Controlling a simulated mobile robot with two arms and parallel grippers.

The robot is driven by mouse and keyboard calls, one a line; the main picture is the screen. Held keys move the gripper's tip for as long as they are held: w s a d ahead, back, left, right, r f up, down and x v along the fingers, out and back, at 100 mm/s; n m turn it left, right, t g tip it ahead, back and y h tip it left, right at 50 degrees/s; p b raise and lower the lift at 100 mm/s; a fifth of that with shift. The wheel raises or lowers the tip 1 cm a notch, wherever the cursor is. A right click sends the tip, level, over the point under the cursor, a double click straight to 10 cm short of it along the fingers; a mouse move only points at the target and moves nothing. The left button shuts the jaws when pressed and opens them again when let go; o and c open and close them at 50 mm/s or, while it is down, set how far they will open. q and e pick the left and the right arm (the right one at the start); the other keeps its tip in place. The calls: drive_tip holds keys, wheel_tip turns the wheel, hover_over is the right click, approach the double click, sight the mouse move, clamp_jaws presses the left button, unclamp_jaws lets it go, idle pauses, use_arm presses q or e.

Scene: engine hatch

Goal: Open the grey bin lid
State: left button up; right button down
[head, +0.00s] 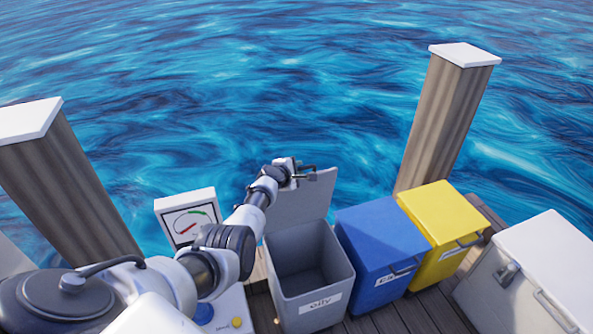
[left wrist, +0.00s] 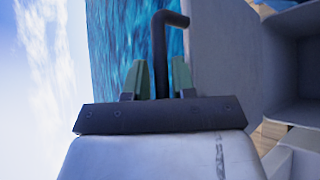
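The grey bin (head: 312,270), labelled "oily", stands on the deck with its top open and its inside showing dark and empty. Its grey lid (head: 313,198) stands raised, roughly upright, at the bin's back edge. My left gripper (head: 297,172) is at the lid's upper left, by the dark lid handle (head: 309,168). In the left wrist view, the fingers of my left gripper (left wrist: 159,80) are close together on both sides of the bent handle bar (left wrist: 160,50), with the lid (left wrist: 225,60) to the right. My right gripper is out of view.
A blue bin (head: 380,235) and a yellow bin (head: 443,215) stand closed to the right. A white box (head: 540,265) is at far right. A gauge panel (head: 188,217) stands left of the grey bin. Posts (head: 445,115) and water lie behind.

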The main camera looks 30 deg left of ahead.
use_arm(q)
drive_tip(key=shift+s+r+p, duration=0.2)
drive_tip(key=shift+s+p, duration=0.1)
drive_tip(key=shift+p, duration=0.2)
drive_tip(key=p+v, duration=0.6)
drive_tip(key=v, duration=0.4)
drive_tip(key=s+d+f+m+g+b, duration=0.2)
drive_tip(key=s+d+f+m+g, duration=0.3)
drive_tip(key=s+f, duration=0.7)
drive_tip(key=s+d+f+m+g+b, duration=0.15)
drive_tip(key=s+d+f+m, duration=0.65)
drive_tip(key=f, duration=0.9)
drive_tip(key=s+d+f+m+g, duration=0.2)
drive_tip(key=s+f+m, duration=0.2)
drive_tip(key=s, duration=0.7)
drive_tip(key=s+d+f+m+g+b, duration=0.1)
drive_tip(key=s+f+m, duration=0.3)
drive_tip(key=s, duration=0.7)
drive_tip(key=s+d+f+m+g+b, duration=0.1)
drive_tip(key=s+d+f+m+g, duration=0.2)
drive_tip(key=s, duration=0.9)
wheel_tip(320, 180, down, 2)
drive_tip(key=shift+f+m, duration=0.2)
drive_tip(key=shift+m, duration=0.8)
